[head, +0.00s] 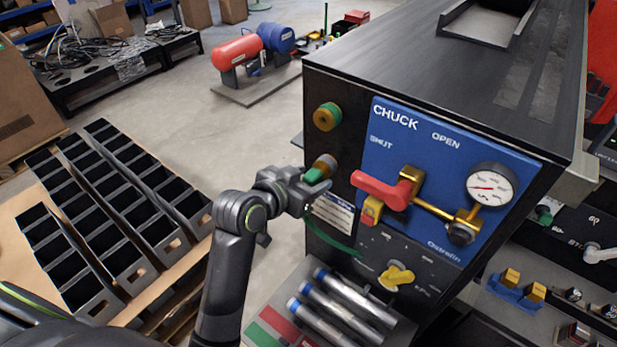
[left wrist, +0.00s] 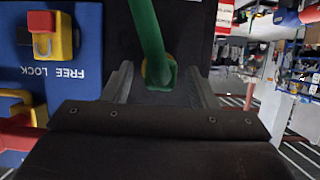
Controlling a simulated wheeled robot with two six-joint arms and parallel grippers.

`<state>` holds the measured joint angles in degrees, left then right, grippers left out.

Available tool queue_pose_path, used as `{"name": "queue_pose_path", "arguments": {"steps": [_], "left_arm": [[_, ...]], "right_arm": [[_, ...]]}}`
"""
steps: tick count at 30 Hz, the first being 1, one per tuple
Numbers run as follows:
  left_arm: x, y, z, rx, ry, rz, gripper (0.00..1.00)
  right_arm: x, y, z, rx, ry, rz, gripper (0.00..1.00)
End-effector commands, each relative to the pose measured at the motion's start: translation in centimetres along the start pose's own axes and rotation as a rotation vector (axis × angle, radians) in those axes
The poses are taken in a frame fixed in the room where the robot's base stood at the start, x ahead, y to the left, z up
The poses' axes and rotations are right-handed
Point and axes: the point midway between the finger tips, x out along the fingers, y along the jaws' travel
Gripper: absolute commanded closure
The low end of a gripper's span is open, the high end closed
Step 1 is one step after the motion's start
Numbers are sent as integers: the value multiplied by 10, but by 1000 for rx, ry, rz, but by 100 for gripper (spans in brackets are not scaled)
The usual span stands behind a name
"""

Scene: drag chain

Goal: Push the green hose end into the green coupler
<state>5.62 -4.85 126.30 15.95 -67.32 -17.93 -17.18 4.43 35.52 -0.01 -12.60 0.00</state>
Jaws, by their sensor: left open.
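The green hose end (head: 315,175) is at the lower of two round brass-coloured fittings (head: 326,162) on the dark side of the cabinet. The green hose (head: 335,241) hangs from it in a curve toward the cabinet front. In the left wrist view the green hose end (left wrist: 158,77) lies against a yellowish ring; how deep it sits is hidden. My left gripper (head: 311,186) is at this hose end. Its fingers (left wrist: 161,88) stand apart on either side of it, with gaps visible. My right gripper is in neither view.
Another round fitting (head: 327,117), green with a brass ring, is higher on the same side. The blue CHUCK panel (head: 430,135) has a red lever (head: 380,190) and a gauge (head: 491,187) close right. Metal tubes (head: 340,307) lie below. Black bins (head: 120,215) stand left.

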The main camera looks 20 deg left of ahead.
Motion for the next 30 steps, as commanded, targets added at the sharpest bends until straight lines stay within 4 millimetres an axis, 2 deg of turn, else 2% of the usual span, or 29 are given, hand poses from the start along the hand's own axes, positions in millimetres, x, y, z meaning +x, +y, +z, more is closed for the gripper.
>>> {"name": "queue_pose_path", "arguments": {"steps": [5, 6, 17, 18, 23, 30], "left_arm": [[0, 0, 0, 0, 0, 0, 47], [0, 0, 0, 0, 0, 0, 50], [0, 0, 0, 0, 0, 0, 96], [0, 0, 0, 0, 0, 0, 78], [0, 0, 0, 0, 0, 0, 99], [-4, 0, 2, 0, -2, -1, 100]], "right_arm": [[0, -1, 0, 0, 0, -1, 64], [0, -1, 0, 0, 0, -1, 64], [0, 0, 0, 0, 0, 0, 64], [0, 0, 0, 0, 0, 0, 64], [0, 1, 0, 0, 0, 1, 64], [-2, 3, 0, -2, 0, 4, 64]]}}
